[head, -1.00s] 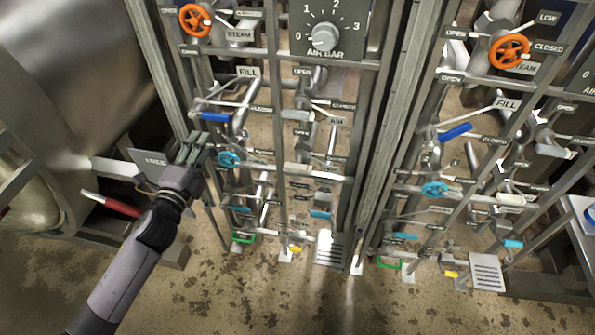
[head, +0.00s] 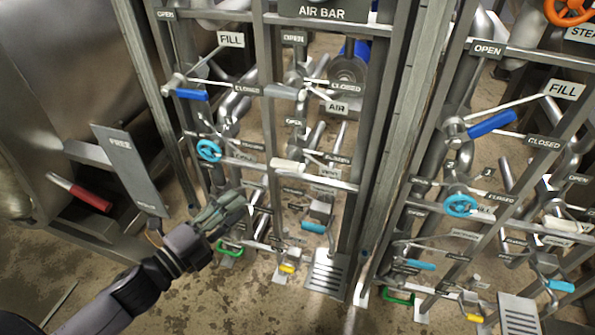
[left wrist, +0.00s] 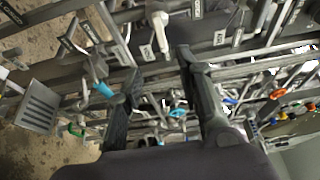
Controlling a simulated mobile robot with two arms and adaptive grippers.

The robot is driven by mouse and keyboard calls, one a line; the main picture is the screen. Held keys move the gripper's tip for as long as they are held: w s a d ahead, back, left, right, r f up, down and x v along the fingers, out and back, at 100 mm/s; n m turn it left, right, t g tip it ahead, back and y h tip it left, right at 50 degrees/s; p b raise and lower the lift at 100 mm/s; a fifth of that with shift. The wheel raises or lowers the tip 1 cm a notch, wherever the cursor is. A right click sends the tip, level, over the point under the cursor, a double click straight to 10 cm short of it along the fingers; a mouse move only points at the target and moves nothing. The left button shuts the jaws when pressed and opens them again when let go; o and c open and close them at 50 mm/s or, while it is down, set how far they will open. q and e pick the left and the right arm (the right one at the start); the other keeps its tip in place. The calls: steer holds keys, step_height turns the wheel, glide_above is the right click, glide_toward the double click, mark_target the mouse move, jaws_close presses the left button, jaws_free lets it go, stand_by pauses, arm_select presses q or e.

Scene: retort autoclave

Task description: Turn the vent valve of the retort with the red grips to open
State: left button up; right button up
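A red grip (head: 80,192) sticks out beside the large steel vessel at the left of the head view. The valve rack to its right carries a white-handled lever (head: 287,166) by OPEN and CLOSED plates. The small plate near it is too blurred for me to be sure it reads vent. My left gripper (head: 233,207) is in front of the rack, below and left of the white handle and apart from it. In the left wrist view its two fingers (left wrist: 158,75) are spread with nothing between them. A white handle (left wrist: 160,32) shows beyond them. My right gripper is not in view.
A FREE plate (head: 130,170) stands left of my gripper. Blue lever (head: 190,95), cyan wheel (head: 208,150), cyan handle (head: 313,227) and green handle (head: 230,248) crowd the rack. A similar rack (head: 490,125) stands at right. Bare floor (head: 215,305) lies in front.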

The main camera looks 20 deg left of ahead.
mark_target(285, 169)
arm_select(q)
steer(key=x, duration=1.7)
steer(key=shift+c, duration=0.5)
jaws_close()
